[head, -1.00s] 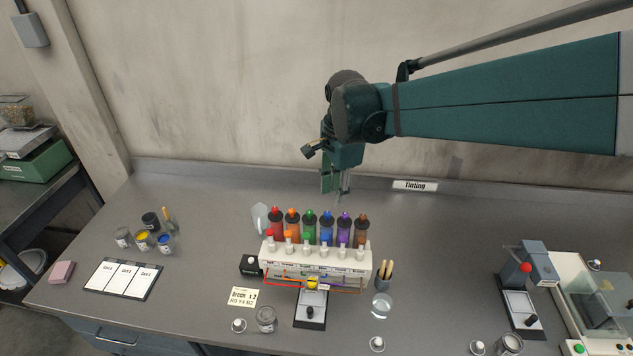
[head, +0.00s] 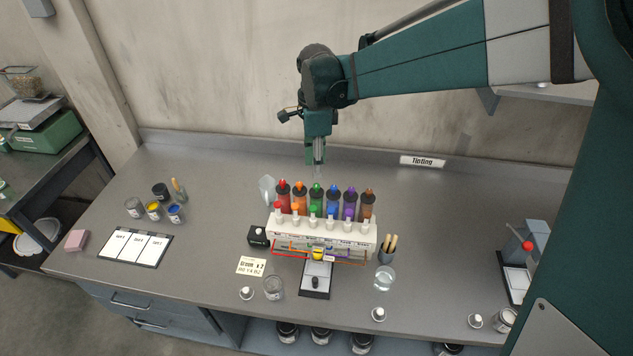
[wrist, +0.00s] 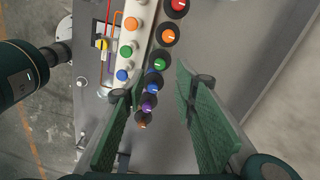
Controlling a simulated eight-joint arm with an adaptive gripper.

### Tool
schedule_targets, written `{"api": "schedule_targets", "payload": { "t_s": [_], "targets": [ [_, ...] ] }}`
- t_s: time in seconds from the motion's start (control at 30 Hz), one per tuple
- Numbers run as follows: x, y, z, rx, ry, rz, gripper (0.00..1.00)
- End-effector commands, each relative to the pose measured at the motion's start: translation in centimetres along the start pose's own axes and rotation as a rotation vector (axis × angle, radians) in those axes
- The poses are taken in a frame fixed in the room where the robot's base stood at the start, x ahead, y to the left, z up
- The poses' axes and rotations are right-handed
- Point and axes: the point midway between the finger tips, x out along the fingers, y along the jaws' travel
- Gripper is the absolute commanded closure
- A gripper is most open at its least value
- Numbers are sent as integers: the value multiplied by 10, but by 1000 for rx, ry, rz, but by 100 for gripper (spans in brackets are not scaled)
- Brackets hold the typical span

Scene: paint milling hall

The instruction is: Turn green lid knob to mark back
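The green lid knob (head: 317,187) tops the green bottle, third from the left in the back row of the dispenser (head: 340,240). In the wrist view the green knob (wrist: 158,63) is round with a pale mark; its exact direction is too small to tell. My gripper (head: 318,165) hangs above and just behind the green bottle, pointing down and apart from the lid. In the wrist view my gripper (wrist: 162,80) shows two green fingers spread wide with nothing held between them. The knob shows beyond the gap, nearer the left finger.
Red (head: 283,183), orange (head: 299,185), blue (head: 333,190), purple (head: 350,190) and brown (head: 368,193) lids stand close beside the green one. A front row of smaller knobs lies before them. The bench behind, towards the wall, is clear.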

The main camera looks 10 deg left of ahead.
Motion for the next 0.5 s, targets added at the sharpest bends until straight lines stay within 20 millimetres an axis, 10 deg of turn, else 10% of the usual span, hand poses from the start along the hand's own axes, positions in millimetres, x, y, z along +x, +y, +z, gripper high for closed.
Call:
{"api": "schedule_targets", "payload": {
  "t_s": [0.5],
  "targets": [
    [35,0,0,-1,0,0,72]
  ]
}}
